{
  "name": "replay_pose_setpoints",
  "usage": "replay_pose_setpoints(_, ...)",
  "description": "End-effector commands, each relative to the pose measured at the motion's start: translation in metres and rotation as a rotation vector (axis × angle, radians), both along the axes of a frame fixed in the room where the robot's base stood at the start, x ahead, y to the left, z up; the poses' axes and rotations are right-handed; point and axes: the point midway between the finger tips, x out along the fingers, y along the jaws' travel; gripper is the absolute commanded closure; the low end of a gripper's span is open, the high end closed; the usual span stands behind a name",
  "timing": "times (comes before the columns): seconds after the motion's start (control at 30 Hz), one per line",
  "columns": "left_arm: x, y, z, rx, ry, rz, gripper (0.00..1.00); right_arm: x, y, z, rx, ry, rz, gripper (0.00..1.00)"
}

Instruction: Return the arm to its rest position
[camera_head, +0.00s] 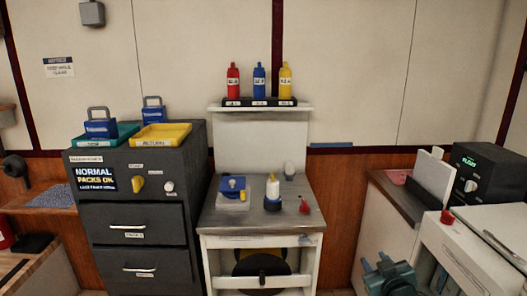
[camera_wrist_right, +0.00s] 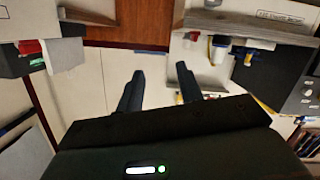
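My right gripper (camera_head: 376,263) is low at the right in the head view, in front of the right-hand counter. In the right wrist view its two dark fingers (camera_wrist_right: 160,84) stand apart with nothing between them. It holds nothing and appears clear of the furniture. My left gripper is in neither view.
A dark cabinet (camera_head: 137,218) with a yellow tray (camera_head: 161,136) and a teal tray (camera_head: 104,138) stands left. A small workbench (camera_head: 262,216) stands in the middle, with bottles on a shelf (camera_head: 260,106) above. A white counter (camera_head: 470,250) and a black box (camera_head: 487,172) are right.

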Motion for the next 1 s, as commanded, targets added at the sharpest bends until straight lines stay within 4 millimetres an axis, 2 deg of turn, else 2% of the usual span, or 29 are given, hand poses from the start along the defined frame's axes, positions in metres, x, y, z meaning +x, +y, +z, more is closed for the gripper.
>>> replay_pose_setpoints(0.03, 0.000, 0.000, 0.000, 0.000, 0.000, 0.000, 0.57, -0.024, 0.016, -0.026, 0.016, 0.040, 0.024, 0.64)
replay_pose_setpoints(0.1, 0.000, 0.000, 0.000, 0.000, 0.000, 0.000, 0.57, -0.059, 0.036, -0.056, 0.038, 0.091, 0.054, 0.64)
replay_pose_setpoints(0.17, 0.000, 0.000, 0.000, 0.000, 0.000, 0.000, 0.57, -0.093, 0.055, -0.080, 0.064, 0.137, 0.078, 0.64)
replay_pose_setpoints(0.23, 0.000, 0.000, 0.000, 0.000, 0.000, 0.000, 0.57, -0.137, 0.076, -0.103, 0.099, 0.194, 0.105, 0.64)
replay_pose_setpoints(0.3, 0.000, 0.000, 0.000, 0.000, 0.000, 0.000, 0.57, -0.180, 0.095, -0.120, 0.137, 0.247, 0.126, 0.64)
replay_pose_setpoints(0.4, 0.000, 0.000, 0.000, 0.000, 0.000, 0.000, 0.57, -0.236, 0.118, -0.134, 0.190, 0.315, 0.144, 0.64)
replay_pose_setpoints(0.5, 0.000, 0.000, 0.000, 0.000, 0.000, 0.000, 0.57, -0.277, 0.132, -0.139, 0.232, 0.365, 0.152, 0.64)
replay_pose_setpoints(0.6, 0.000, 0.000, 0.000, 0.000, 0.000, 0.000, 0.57, -0.303, 0.141, -0.140, 0.261, 0.398, 0.154, 0.64)
replay_pose_setpoints(0.7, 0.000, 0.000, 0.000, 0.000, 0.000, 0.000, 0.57, -0.315, 0.145, -0.139, 0.274, 0.412, 0.155, 0.64)
replay_pose_setpoints(1.0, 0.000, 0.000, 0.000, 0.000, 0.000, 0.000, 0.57, -0.316, 0.145, -0.139, 0.275, 0.413, 0.154, 0.64)
